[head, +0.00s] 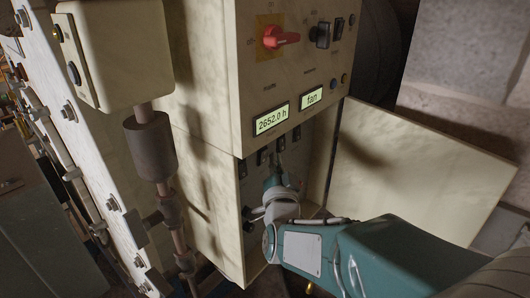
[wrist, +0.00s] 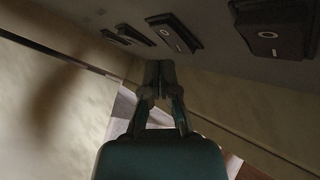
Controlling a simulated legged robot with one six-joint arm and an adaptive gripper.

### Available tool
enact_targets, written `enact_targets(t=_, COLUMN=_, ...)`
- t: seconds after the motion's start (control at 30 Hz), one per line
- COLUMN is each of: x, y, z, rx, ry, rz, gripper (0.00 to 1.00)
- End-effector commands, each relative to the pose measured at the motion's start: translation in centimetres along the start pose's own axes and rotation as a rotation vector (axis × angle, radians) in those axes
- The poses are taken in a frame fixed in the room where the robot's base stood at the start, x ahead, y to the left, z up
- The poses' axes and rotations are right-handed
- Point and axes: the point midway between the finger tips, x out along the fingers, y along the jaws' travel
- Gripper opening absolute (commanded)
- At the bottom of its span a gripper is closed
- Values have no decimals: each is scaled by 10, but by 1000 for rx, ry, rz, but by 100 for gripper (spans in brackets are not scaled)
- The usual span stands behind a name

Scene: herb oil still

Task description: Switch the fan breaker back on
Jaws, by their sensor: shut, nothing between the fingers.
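The breakers are a row of black rocker switches (head: 264,156) below the displays, inside the cabinet's lower compartment in the head view. In the wrist view one rocker (wrist: 176,33) sits just beyond my fingertips, and a larger-looking one (wrist: 262,28) with a round mark is at the right. I cannot read any label that tells which is the fan breaker. My gripper (wrist: 159,68) is shut and empty, its tips close to the middle rocker; I cannot tell whether they touch. In the head view my gripper (head: 277,172) reaches into the compartment, partly hiding it.
The cabinet door (head: 420,180) stands open at the right. Above are a red rotary switch (head: 280,38), a black selector (head: 322,35), an hour display (head: 271,120) and a "fan" display (head: 312,97). A pipe with a dark cylinder (head: 149,147) stands left.

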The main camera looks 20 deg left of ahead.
Motion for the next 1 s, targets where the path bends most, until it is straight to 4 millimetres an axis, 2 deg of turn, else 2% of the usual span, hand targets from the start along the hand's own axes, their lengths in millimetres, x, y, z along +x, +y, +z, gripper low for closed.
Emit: enact_targets(t=1.0, x=5, y=-5, z=2, rx=0, ry=0, rz=-1, gripper=0)
